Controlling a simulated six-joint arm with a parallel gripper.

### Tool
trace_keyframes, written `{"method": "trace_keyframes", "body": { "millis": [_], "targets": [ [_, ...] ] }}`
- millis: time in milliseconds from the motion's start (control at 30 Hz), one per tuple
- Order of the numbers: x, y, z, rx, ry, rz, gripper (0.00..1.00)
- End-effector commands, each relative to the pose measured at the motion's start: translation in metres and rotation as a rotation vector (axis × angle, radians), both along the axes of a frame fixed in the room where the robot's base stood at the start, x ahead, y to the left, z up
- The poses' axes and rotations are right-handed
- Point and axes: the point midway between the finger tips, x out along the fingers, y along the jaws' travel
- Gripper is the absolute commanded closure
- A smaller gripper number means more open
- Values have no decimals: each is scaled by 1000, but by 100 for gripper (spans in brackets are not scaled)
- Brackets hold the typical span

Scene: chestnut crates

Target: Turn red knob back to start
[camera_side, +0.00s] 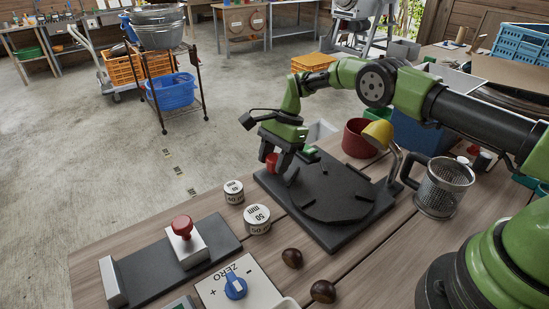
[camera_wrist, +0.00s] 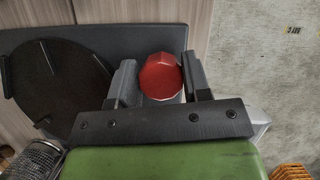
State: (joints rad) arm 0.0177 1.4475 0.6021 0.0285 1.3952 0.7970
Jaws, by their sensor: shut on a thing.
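The red knob (camera_side: 271,161) is at the far left corner of a dark base plate (camera_side: 330,235), partly hidden by my fingers in the side view. In the wrist view the red knob (camera_wrist: 160,77) is faceted and sits between my two grey fingers. My gripper (camera_side: 282,168) points down over that corner and is shut on the knob. A dark round disc (camera_side: 335,190) with small raised tabs lies on the plate beside the gripper. The knob's turn angle cannot be told, as no mark on it shows.
Chestnuts (camera_side: 292,257) lie in front of the plate. A mesh cup (camera_side: 440,190) and yellow-topped lever (camera_side: 378,133) stand right.

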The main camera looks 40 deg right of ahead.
Motion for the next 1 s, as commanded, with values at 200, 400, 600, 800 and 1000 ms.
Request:
{"method": "trace_keyframes", "body": {
  "millis": [200,400,600,800,1000],
  "targets": [
    [2,0,1,-3,-13,4,80],
    [2,0,1,-3,-11,3,32],
    [1,0,0,-2,-7,2,32],
    [2,-5,12,-2,-8,0,32],
    [4,-20,48,-2,-11,0,32]
  ]
}}
